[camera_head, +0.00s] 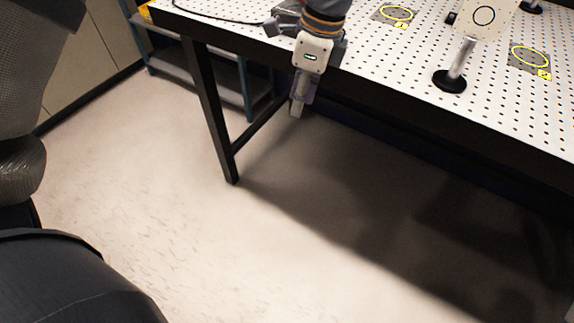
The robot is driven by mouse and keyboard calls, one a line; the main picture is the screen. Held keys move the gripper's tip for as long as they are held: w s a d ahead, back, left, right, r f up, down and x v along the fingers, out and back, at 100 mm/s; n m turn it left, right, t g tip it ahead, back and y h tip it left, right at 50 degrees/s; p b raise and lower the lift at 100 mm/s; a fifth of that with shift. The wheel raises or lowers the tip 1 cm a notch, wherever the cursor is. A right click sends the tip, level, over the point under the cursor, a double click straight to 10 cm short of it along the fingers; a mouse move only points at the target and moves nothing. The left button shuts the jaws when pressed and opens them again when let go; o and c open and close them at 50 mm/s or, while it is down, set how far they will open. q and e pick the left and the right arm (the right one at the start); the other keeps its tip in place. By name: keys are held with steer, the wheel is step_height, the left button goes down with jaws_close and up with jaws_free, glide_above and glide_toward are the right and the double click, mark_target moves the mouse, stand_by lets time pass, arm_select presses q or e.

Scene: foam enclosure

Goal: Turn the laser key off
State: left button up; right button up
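No laser key can be made out in the head view. My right gripper is not in view.
The white perforated table (400,60) has a black frame and leg (210,120). A post on a round black base (449,82) carries a pale plate (484,16). Yellow-ringed pads (397,14) (529,57) lie on the table. A dark cable (215,16) runs along the top. Floor is clear in front.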

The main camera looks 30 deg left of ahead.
arm_select(q)
steer(key=s+f+n+h, duration=0.1)
steer(key=s+f+n, duration=0.1)
steer(key=f, duration=0.4)
steer(key=s+d+f+n, duration=0.1)
steer(key=s+f, duration=0.4)
steer(key=f, duration=0.2)
steer(key=shift+s+f+n+g+h, duration=0.2)
steer(key=shift+s+n+g+h, duration=0.1)
steer(key=shift+n+g+h, duration=0.1)
